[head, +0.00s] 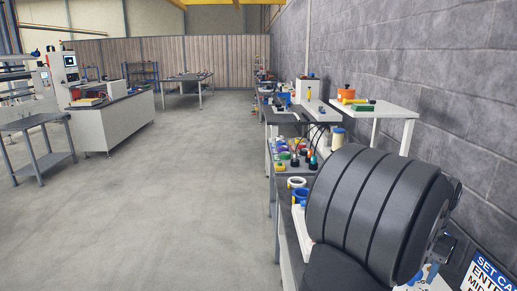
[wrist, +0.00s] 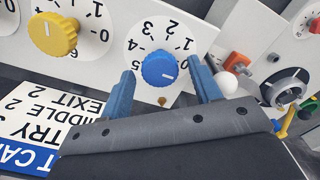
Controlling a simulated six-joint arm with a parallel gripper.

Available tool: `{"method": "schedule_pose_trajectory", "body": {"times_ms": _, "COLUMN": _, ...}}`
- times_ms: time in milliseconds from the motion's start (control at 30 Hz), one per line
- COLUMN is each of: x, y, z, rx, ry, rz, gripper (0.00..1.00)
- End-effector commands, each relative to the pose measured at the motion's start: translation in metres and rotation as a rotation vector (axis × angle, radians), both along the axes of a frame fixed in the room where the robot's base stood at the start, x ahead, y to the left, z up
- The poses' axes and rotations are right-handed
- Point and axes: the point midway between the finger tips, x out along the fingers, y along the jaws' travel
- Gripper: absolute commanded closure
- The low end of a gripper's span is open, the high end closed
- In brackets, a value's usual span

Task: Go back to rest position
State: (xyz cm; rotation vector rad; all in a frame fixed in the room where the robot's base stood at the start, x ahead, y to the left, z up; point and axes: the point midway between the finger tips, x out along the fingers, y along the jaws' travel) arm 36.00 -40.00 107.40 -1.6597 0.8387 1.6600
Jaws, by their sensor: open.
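My gripper (wrist: 161,68) shows in the wrist view with two blue fingers spread apart. The fingers stand to either side of a blue dial knob (wrist: 159,69) on a white numbered plate. Whether they touch the knob I cannot tell, but a gap shows on both sides. The knob's white mark points to the right, toward the low numbers' far side. A yellow knob (wrist: 52,34) on another numbered dial is to the left. In the head view my dark arm covers the lower right, and the gripper fingers are not clearly visible there.
A blue and white sign with entry, middle and exit settings (head: 488,277) lies at the lower right; it also shows in the wrist view (wrist: 45,118). A white ball, red part and black dial (wrist: 287,86) sit right of my fingers. Cluttered benches line the wall; the floor (head: 180,200) is clear.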

Motion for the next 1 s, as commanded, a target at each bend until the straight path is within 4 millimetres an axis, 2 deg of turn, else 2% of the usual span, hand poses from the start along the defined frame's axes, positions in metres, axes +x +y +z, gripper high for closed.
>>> {"method": "schedule_pose_trajectory", "body": {"times_ms": 700, "x": 0.0, "y": 0.0, "z": 0.0001, "rx": 0.0, "ry": 0.0, "rz": 0.595, "gripper": 0.42}}
{"method": "schedule_pose_trajectory", "body": {"times_ms": 1000, "x": 0.0, "y": 0.0, "z": 0.0, "rx": 0.0, "ry": 0.0, "rz": 0.799, "gripper": 0.42}}
